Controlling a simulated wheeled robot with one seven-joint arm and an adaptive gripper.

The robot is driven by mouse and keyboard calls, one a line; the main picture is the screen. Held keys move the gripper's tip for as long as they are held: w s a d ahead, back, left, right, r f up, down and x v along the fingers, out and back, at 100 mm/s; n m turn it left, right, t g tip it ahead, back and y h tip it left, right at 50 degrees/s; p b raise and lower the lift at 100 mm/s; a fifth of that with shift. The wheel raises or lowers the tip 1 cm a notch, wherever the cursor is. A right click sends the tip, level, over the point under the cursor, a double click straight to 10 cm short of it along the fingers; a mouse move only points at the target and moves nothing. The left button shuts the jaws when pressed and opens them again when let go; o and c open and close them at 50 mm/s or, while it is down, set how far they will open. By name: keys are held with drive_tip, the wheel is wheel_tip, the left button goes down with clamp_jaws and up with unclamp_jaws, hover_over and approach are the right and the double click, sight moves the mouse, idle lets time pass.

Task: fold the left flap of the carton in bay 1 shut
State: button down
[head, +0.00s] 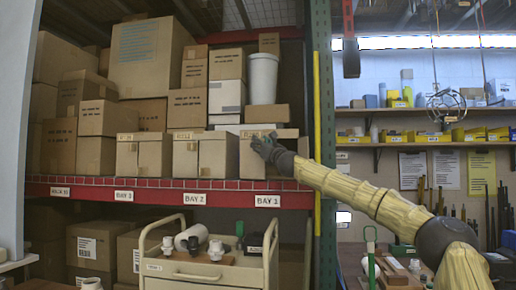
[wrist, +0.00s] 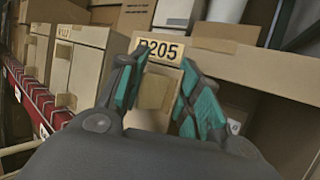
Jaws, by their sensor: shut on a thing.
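The carton (head: 254,167) stands on the red-edged shelf above the BAY 1 label (head: 267,200) in the head view. My gripper (head: 265,146) is at its upper front and hides part of it. In the wrist view, the two teal fingers of my gripper (wrist: 160,92) stand on either side of a tan cardboard panel (wrist: 153,92), below a tag (wrist: 160,50) reading R205. The panel looks like a flap of the carton. The fingers hide its side edges, and I cannot tell its exact angle or which flap it is.
The bay 2 carton (head: 219,155) stands just left; it also shows in the wrist view (wrist: 78,68). A white bucket (head: 262,80) and stacked boxes stand behind and above. A green post (head: 322,100) is close on the right. A cream cart (head: 205,272) stands below.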

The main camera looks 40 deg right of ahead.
drive_tip(key=shift+d, duration=0.25)
drive_tip(key=c, duration=1.1)
unclamp_jaws()
drive_tip(key=shift+d+f, duration=0.1)
drive_tip(key=v, duration=1.2)
